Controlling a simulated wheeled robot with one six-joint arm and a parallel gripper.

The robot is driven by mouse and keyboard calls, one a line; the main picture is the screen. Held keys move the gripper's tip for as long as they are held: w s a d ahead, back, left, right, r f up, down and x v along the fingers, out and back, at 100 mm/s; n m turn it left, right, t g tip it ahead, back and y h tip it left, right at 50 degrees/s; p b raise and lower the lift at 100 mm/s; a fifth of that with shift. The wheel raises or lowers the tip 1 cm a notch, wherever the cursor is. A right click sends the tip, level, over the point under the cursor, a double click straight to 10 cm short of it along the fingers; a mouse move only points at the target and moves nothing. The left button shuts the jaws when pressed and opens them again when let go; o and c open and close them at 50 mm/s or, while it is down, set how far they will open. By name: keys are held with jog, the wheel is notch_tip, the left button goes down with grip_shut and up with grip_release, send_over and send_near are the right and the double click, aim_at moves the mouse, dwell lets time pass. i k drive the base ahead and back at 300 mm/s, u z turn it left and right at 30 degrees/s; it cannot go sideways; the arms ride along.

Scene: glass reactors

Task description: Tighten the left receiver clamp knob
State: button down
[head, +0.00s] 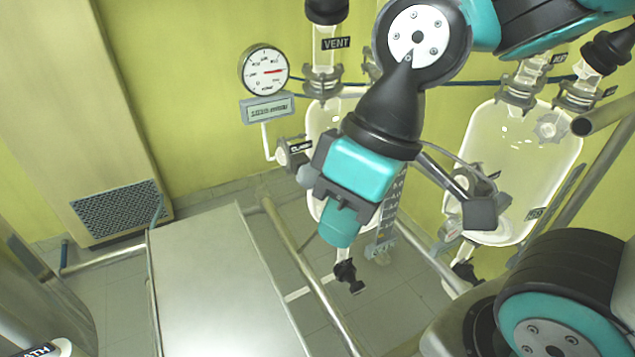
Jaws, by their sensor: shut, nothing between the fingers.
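The left receiver is a clear glass vessel (325,118) near the wall, largely covered by my arm. A side clamp (292,152) with a dark label sits at its left. Other clamp hardware (322,82) rings its neck under the VENT label. I cannot tell for sure which part is the left receiver clamp knob; my wrist may hide it. My gripper (316,168) is at the wrist's left end, in front of the vessel and close to the side clamp in the picture. Its fingers are mostly hidden, and it is shut and empty. Contact with the clamp cannot be told.
A round gauge (265,70) and a small display box (268,108) are left of the vessel. A second glass vessel (510,160) hangs at right. Metal rails (300,262) run across the floor area. A bare pale tabletop (215,285) lies lower left.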

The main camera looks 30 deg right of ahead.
aim_at(307, 177)
jog(key=u, duration=0.3)
jog(key=k, duration=0.95)
jog(key=z, duration=0.25)
